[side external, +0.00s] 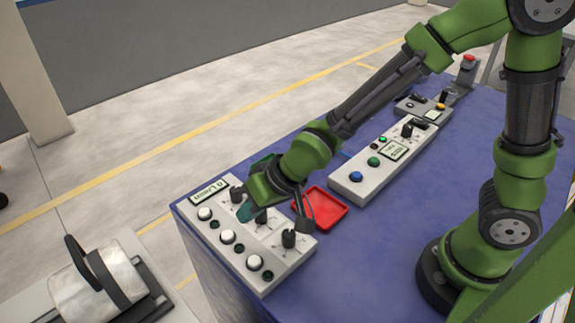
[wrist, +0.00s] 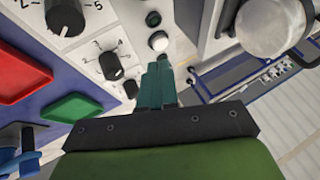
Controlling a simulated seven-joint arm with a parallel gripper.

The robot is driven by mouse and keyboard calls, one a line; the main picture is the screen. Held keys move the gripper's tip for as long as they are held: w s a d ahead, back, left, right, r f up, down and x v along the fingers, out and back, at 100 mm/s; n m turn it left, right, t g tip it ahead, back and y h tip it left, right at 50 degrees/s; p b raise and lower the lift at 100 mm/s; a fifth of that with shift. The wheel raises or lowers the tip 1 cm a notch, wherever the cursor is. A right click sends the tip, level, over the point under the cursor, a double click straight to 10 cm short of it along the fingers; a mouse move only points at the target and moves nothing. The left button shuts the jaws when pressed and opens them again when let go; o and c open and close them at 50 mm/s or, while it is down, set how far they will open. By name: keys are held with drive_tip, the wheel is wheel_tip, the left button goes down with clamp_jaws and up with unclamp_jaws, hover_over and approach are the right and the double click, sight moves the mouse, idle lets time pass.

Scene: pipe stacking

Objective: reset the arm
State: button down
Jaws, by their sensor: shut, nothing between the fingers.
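My gripper (side external: 246,212) hangs low over the near control panel (side external: 268,277), among its black knobs and white buttons. The two teal fingers are together and hold nothing; they also show in the wrist view (wrist: 159,78). There the fingertips point toward a white button (wrist: 158,41), with a black knob (wrist: 112,66) to their left. I cannot tell whether the fingertips touch the panel. My arm is bent and reaches out from its base across the blue table (side external: 395,225).
A red tray (side external: 333,222) lies beside the panel; a green tray (wrist: 72,117) shows in the wrist view. A second panel (side external: 352,191) with coloured buttons stands farther back. A light pipe (side external: 98,288) sits on a separate stand at the lower left. The table's middle is clear.

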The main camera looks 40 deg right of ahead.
drive_tip(key=s+d+r+m+h, duration=0.1)
drive_tip(key=s+d+r, duration=0.5)
drive_tip(key=d, duration=0.3)
drive_tip(key=s+d+r+m+t+h, duration=0.1)
drive_tip(key=s+d+r+m, duration=0.1)
drive_tip(key=s+d+r, duration=0.4)
drive_tip(key=d+r, duration=0.3)
drive_tip(key=d, duration=0.1)
drive_tip(key=shift+d+r+t, duration=0.25)
drive_tip(key=shift+t, duration=0.05)
drive_tip(key=shift+w, duration=0.1)
